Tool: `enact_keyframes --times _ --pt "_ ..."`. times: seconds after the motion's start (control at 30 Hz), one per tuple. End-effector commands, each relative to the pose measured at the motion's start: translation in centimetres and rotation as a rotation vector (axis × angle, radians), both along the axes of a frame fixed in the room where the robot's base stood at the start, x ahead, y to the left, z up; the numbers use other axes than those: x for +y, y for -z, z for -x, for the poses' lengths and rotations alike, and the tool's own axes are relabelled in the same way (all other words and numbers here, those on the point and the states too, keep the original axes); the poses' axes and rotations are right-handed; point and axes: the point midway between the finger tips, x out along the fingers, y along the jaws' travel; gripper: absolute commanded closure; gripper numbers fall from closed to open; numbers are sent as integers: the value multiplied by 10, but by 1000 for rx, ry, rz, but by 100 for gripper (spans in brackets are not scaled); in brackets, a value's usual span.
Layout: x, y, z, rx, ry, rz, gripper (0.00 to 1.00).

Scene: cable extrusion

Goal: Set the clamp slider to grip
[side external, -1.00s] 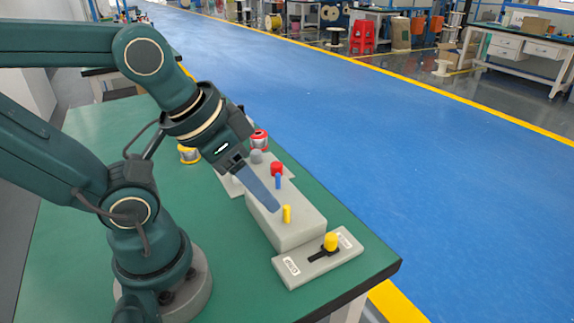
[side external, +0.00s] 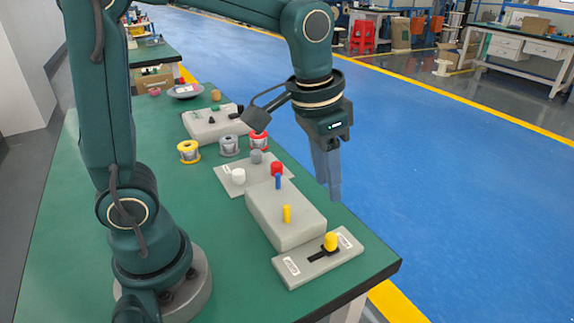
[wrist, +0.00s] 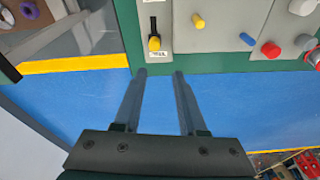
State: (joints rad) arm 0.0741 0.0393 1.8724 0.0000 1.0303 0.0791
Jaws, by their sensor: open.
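The clamp slider is a yellow knob (side external: 330,241) in a black slot on a grey plate (side external: 293,268) at the front right of the green table. The knob stands toward the right end of the slot in the side view. In the wrist view the knob (wrist: 154,43) is at the near end of its slot, beside a label. My gripper (side external: 329,192) points down, above and behind the plate near the table's right edge. In the wrist view my gripper (wrist: 159,72) is open and empty, its fingertips just short of the knob and apart from it.
A grey block (side external: 285,228) with yellow (side external: 287,214) and blue (side external: 278,182) pegs stands beside the plate. Behind it are red (side external: 277,168) and white (side external: 238,176) knobs and several wire spools. The blue floor (side external: 450,180) lies beyond the table edge.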

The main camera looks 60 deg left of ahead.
Motion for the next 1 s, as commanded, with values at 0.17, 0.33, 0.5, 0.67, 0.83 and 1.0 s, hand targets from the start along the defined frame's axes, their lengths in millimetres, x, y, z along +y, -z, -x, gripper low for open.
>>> enact_keyframes --times 0.17,0.33,0.5,0.67,0.83,1.0 --pt "-8 35 -16 117 29 -11 59" --pt "-11 57 -16 183 41 -17 59" --pt "-12 72 -13 205 45 -20 59" --pt "-12 93 -13 205 44 -20 59" --pt "-12 109 -13 202 44 -20 59" --pt "-12 113 -14 198 44 -19 59"
